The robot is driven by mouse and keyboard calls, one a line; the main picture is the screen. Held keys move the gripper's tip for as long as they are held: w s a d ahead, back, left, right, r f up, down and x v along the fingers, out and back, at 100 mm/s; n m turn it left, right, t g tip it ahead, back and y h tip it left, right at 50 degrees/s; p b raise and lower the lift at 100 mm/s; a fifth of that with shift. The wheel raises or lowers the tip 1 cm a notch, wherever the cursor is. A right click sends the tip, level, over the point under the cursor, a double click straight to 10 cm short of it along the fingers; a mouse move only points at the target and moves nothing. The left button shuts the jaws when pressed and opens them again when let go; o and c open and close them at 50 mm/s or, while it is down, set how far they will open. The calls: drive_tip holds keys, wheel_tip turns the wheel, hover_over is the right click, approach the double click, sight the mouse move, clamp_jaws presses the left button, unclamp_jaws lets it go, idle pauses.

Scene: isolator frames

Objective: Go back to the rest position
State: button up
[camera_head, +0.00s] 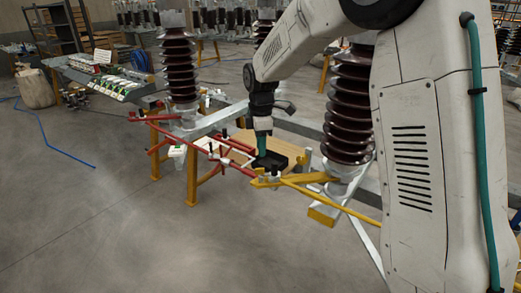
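My white arm reaches in from the right and bends down at the middle of the camera_head view. My gripper (268,160) is at its lower end, past a dark wrist and a teal section. It is small and dark, and its fingers cannot be made out. It appears close to the red and yellow bars of the isolator frame (228,122). Whether it touches them or holds anything cannot be told.
Brown ribbed insulators stand left (179,68) and right (348,105) of my wrist. A red bar (192,138) and a yellow bar (325,199) run close by. A bench (112,80) with small parts stands back left. The floor at lower left is mostly clear, with a blue cable (52,143).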

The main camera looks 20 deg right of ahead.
idle(0.3)
drive_tip(key=s+d+r+m, duration=0.1)
drive_tip(key=s+r+m, duration=0.2)
drive_tip(key=s, duration=0.9)
drive_tip(key=s+d+r+m, duration=0.1)
drive_tip(key=s+r+m, duration=0.2)
drive_tip(key=s+m, duration=0.4)
drive_tip(key=s+d+r+m+t, duration=0.1)
drive_tip(key=s+r+m, duration=0.2)
drive_tip(key=s, duration=1.6)
drive_tip(key=shift+r+m, duration=0.4)
drive_tip(key=shift+m, duration=1.1)
drive_tip(key=shift+d, duration=0.1)
